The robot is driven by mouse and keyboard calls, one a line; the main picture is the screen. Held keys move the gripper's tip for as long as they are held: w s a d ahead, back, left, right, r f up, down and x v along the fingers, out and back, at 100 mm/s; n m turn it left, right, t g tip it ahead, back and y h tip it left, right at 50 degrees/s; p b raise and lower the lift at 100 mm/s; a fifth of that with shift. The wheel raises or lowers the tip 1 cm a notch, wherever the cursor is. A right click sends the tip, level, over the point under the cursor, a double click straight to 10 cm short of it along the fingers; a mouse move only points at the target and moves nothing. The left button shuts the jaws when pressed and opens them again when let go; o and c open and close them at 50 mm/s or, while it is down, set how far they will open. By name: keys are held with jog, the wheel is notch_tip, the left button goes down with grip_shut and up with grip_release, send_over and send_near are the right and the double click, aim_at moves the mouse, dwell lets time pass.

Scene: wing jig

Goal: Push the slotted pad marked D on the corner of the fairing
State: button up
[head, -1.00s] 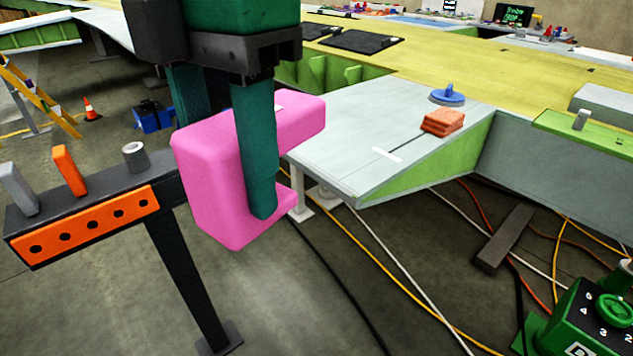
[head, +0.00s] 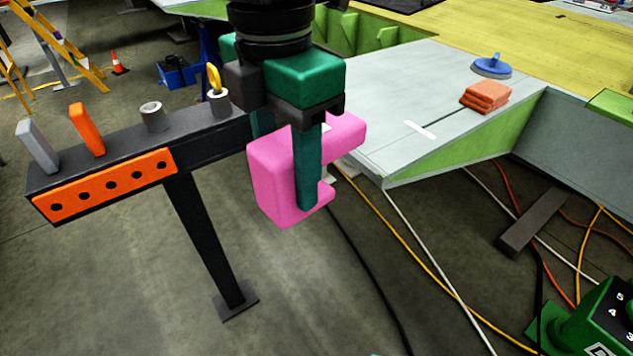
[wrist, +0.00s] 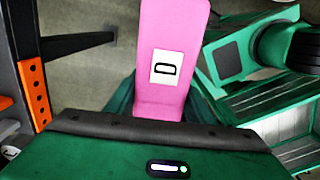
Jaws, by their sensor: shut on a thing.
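The pink slotted pad (head: 270,181) is held in my gripper (head: 309,205), which is shut on it. In the wrist view the pad (wrist: 163,110) carries a white label with a black D. In the head view its slot opens to the right, toward the fairing. The fairing (head: 380,95) is a pale grey panel with a green side edge, and its near corner (head: 385,183) is to the right of the pad. In the head view a gap of floor shows between the pad's lower part and that corner. One finger hides part of the pad.
A dark rail (head: 205,137) with an orange perforated plate (head: 107,187) and upright pegs stands left of my gripper. Cables cross the floor below. A green dial box (head: 600,320) is at lower right.

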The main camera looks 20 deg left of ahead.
aim_at(370, 174)
jog(key=shift+m, duration=0.5)
jog(key=f, duration=0.2)
jog(key=w+d+f, duration=0.1)
jog(key=f, duration=0.4)
jog(key=shift+w+d, duration=0.25)
jog(key=shift+d, duration=0.05)
jog(key=w+d, duration=0.4)
jog(key=shift+w+f, duration=0.3)
jog(key=shift+w, duration=0.05)
jog(key=shift+w+d, duration=0.35)
dwell(0.3)
jog(key=shift+w+d, duration=0.2)
jog(key=shift+w, duration=0.05)
jog(key=shift+w+d+f, duration=0.15)
jog(key=shift+w+d, duration=1.2)
jog(key=shift+w, duration=0.25)
jog(key=o, duration=1.3)
jog(key=shift+c, duration=0.2)
